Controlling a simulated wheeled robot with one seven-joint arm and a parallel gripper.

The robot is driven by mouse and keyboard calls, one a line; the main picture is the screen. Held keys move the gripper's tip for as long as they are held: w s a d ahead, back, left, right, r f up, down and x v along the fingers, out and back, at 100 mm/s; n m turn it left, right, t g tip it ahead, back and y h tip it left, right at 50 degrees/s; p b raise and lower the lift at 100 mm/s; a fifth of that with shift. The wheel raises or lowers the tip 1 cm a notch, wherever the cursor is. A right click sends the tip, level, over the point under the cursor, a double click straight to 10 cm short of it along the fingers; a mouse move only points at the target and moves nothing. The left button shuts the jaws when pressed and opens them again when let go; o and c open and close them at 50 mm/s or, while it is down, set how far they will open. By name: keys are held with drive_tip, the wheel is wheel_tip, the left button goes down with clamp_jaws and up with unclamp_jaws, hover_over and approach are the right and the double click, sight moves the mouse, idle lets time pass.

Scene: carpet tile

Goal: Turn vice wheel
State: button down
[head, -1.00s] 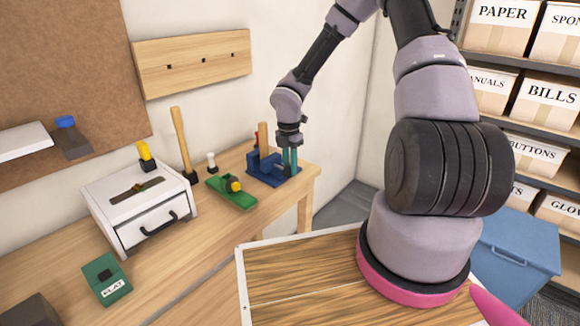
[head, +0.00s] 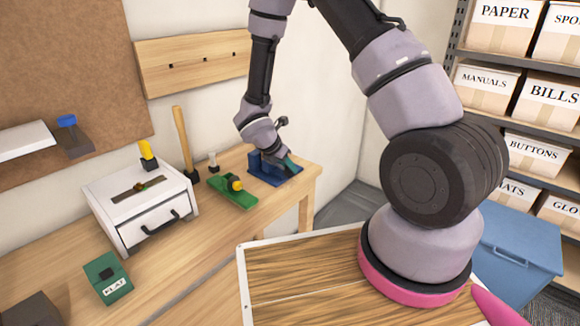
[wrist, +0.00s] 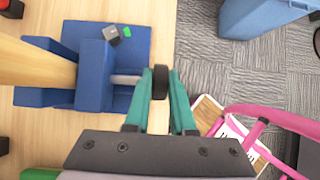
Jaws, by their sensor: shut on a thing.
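The blue vice (head: 268,176) stands at the right end of the wooden workbench. In the wrist view the vice (wrist: 92,75) grips a pale wooden piece (wrist: 35,62) at the left. A grey spindle (wrist: 125,79) runs from it to the dark vice wheel (wrist: 160,84), seen edge-on. My gripper (wrist: 161,76) has its teal fingers on either side of the wheel, shut on it. In the head view my gripper (head: 290,165) is tilted at the vice's right side. My wrist covers part of the vice there, and the wheel cannot be made out.
A green tool (head: 232,192) lies left of the vice, with a mallet (head: 183,145) and a white drawer box (head: 140,205) beyond. A green box (head: 107,278) sits at the front left. A blue bin (head: 515,250) stands on the floor at right.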

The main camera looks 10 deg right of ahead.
drive_tip(key=t+h, duration=0.1)
drive_tip(key=h, duration=0.1)
drive_tip(key=a+t+h, duration=0.1)
drive_tip(key=shift+s+f+t+h, duration=0.2)
drive_tip(key=shift+t+h, duration=0.2)
drive_tip(key=t+h, duration=0.2)
drive_tip(key=h, duration=0.1)
drive_tip(key=shift+s+a+f, duration=0.1)
drive_tip(key=shift+s+f, duration=0.05)
drive_tip(key=shift+f, duration=0.05)
drive_tip(key=shift+h, duration=0.3)
drive_tip(key=c, duration=0.8)
unclamp_jaws()
drive_tip(key=shift+f, duration=0.1)
drive_tip(key=shift+o, duration=0.2)
drive_tip(key=v, duration=1)
drive_tip(key=shift+s+a, duration=0.25)
drive_tip(key=shift+s, duration=0.05)
